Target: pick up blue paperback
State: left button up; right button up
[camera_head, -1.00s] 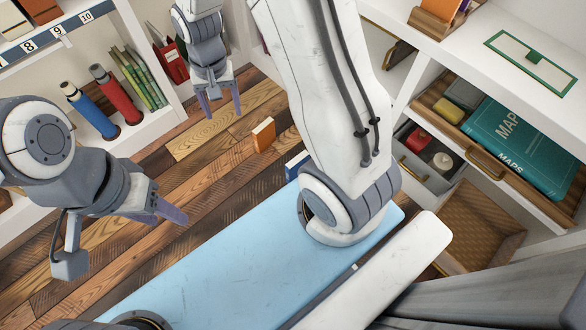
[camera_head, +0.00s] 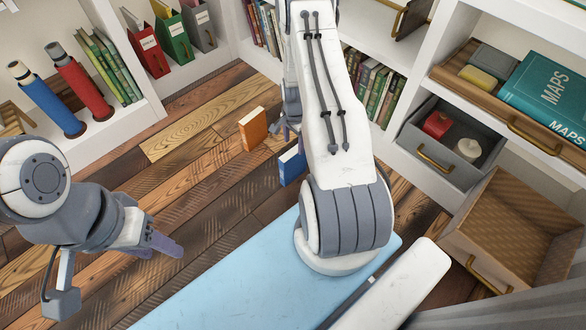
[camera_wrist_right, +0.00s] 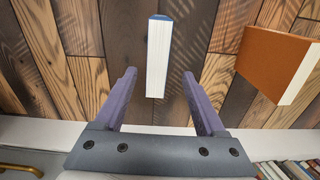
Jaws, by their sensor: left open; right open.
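The blue paperback (camera_head: 291,166) stands upright on the plank floor, partly hidden by my right arm in the head view. In the right wrist view the blue paperback (camera_wrist_right: 159,55) shows its white page edges, with a blue strip at its far end. My right gripper (camera_wrist_right: 158,86) is open, its two purple fingers either side of the book's near end with a gap on each side. In the head view my right gripper (camera_head: 283,128) is mostly hidden behind my arm. My left gripper (camera_head: 163,246) is open and empty at the left, over the floor.
An orange book (camera_head: 253,129) stands close to the blue one; in the wrist view it is to the right. A shelf with coloured binders (camera_head: 172,36) is behind. An open grey drawer (camera_head: 430,150) and an open woven drawer (camera_head: 510,225) jut out at right.

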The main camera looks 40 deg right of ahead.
aim_at(294, 150)
notch_tip(294, 150, down, 4)
jog(key=shift+r+b, duration=0.15)
jog(key=shift+b, duration=0.6)
jog(key=f+b, duration=0.4)
jog(key=f, duration=0.1)
jog(key=shift+s+a, duration=0.25)
jog(key=shift+a, duration=0.05)
jog(key=shift+r, duration=0.1)
grip_shut()
